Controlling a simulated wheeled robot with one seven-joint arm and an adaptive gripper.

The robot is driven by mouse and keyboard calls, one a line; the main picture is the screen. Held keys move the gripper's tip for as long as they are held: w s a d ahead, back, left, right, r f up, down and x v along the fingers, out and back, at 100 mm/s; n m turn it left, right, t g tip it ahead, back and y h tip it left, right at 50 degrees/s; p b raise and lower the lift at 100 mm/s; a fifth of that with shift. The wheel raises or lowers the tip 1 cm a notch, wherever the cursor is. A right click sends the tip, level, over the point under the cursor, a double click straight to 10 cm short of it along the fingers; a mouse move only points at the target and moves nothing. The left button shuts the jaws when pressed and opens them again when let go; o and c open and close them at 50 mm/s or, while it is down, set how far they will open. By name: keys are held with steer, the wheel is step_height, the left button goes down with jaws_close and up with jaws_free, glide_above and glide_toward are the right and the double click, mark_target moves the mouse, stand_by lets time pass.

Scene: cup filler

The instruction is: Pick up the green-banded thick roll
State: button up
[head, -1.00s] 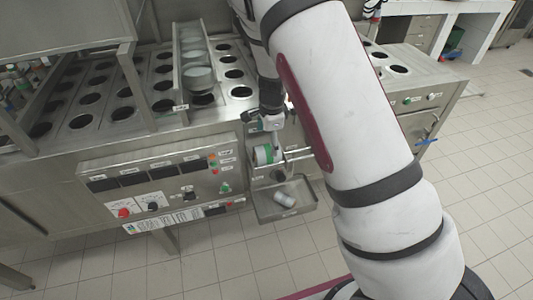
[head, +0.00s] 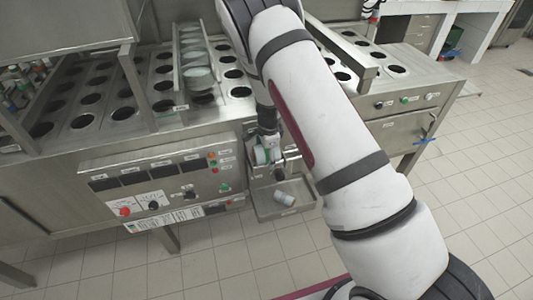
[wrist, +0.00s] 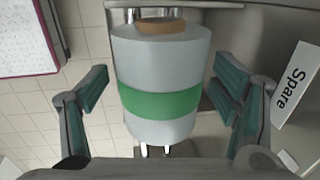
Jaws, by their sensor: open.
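The green-banded thick roll (wrist: 160,80) is a fat white cylinder with a green band round its middle and a brown core at its end. In the wrist view it fills the space between the two fingers of my open gripper (wrist: 163,112), with a visible gap on each side. In the head view the roll (head: 262,156) sits at the machine's front, above a small tray, partly covered by my gripper (head: 268,148). Whether anything supports it from behind is hidden.
A small metal tray (head: 286,213) below holds another pale roll (head: 284,198) lying on its side. A "Spare" label (wrist: 296,82) is right of the gripper in the wrist view. The control panel (head: 160,184) is to the left. Open floor lies in front.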

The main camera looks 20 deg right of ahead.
steer(key=c, duration=1.6)
steer(key=shift+o, duration=0.2)
steer(key=shift+r, duration=0.15)
